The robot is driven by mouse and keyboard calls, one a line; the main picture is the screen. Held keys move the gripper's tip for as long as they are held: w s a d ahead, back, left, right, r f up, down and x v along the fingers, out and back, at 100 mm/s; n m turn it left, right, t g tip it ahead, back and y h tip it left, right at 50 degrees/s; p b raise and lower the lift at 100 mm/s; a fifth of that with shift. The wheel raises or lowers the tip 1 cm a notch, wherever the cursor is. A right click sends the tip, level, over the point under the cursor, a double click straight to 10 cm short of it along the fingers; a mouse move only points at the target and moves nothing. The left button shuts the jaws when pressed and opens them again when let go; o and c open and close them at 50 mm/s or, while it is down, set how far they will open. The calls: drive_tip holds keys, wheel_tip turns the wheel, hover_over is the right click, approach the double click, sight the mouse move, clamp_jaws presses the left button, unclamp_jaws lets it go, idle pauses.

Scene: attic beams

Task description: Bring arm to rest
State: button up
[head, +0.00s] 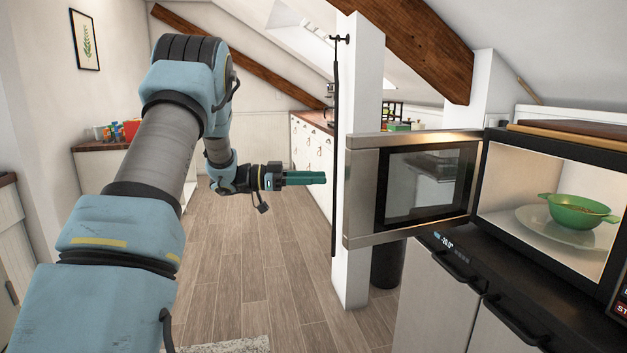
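My arm reaches up from the lower left, bends at the top and comes down to my gripper (306,178). My gripper is seen from the side in mid-air, pointing right, just left of the white post and the open microwave door. Its fingers overlap in this view, so I cannot tell whether it is open or shut. No object is clearly seen in it.
The microwave (545,142) at right has its door (362,215) swung wide open. Inside, a green bowl (580,211) stands on a plate (540,222). A white post (352,282) stands behind the door. Wooden floor (250,270) is clear at centre. Counters line the left and back.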

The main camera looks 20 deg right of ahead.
drive_tip(key=w+a+r+n+t+y+p, duration=0.1)
drive_tip(key=w+a+r+n+t+y, duration=0.1)
drive_tip(key=w+a+n+t, duration=0.25)
drive_tip(key=w+a+r+n+t+y+p, duration=0.1)
drive_tip(key=w+r+n+t+y, duration=0.1)
drive_tip(key=w+n+t, duration=0.45)
drive_tip(key=s+a+f+n+t+y, duration=0.2)
drive_tip(key=a+y, duration=0.2)
drive_tip(key=a, duration=0.2)
drive_tip(key=s+a+f+n+t+y, duration=0.2)
drive_tip(key=a+y, duration=0.2)
drive_tip(key=a, duration=0.3)
drive_tip(key=s+a+f+n+g+y, duration=0.1)
drive_tip(key=s+a+f+n+g, duration=0.1)
drive_tip(key=s, duration=0.7)
drive_tip(key=s+a+f+n+g+y+p, duration=0.1)
drive_tip(key=s+a+g, duration=0.3)
drive_tip(key=s, duration=0.6)
drive_tip(key=s+a+f+n+g+y+p, duration=0.1)
drive_tip(key=s+a+f+n+g+y, duration=0.1)
drive_tip(key=s, duration=0.7)
wheel_tip(320, 180, down, 2)
drive_tip(key=shift+s+a+f+n+g+y, duration=0.1)
drive_tip(key=shift+s+a+n+g+y, duration=0.4)
drive_tip(key=shift+a, duration=0.75)
drive_tip(key=shift+w+d, duration=0.1)
drive_tip(key=shift+w, duration=0.15)
